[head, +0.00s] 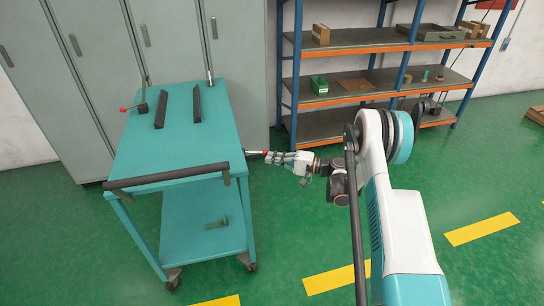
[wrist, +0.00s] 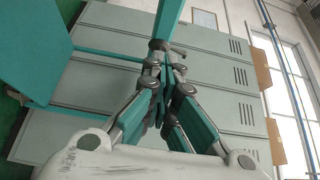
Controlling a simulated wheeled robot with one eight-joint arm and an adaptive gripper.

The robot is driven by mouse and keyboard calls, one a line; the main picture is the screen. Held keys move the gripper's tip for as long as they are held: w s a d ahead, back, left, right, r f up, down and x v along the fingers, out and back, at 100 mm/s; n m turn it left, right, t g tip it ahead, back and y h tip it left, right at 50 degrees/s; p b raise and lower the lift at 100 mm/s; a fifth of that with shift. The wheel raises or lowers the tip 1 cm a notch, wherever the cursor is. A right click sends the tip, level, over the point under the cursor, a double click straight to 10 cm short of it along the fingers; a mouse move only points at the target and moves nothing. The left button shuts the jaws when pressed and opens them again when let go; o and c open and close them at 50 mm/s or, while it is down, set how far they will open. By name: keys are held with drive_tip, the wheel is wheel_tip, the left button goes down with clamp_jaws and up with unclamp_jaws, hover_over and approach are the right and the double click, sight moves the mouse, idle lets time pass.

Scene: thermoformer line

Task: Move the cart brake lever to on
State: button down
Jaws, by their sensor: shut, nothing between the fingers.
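The teal cart (head: 175,150) stands at the left, with a dark push bar (head: 165,176) along its near edge. A thin dark lever with a red knob (head: 123,109) stands at its far left corner. I cannot tell for sure which is the brake lever. My gripper (head: 272,157) is shut and empty, just right of the cart and close to the rod's tip. In the wrist view my gripper's fingers (wrist: 165,70) are together; contact with the rod cannot be made out.
Grey lockers (head: 90,50) are behind the cart. A blue and orange rack (head: 345,95) stands at the back right. Green floor is clear in front.

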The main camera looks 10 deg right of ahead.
sight(264, 155)
drive_tip(key=shift+w+a+r, duration=0.1)
drive_tip(key=shift+w+a, duration=0.8)
drive_tip(key=shift+w, duration=0.25)
drive_tip(key=shift+w+g, duration=0.15)
drive_tip(key=shift+g, duration=0.15)
drive_tip(key=shift+a+n, duration=0.3)
drive_tip(key=shift+a, duration=0.5)
drive_tip(key=shift+s, duration=0.4)
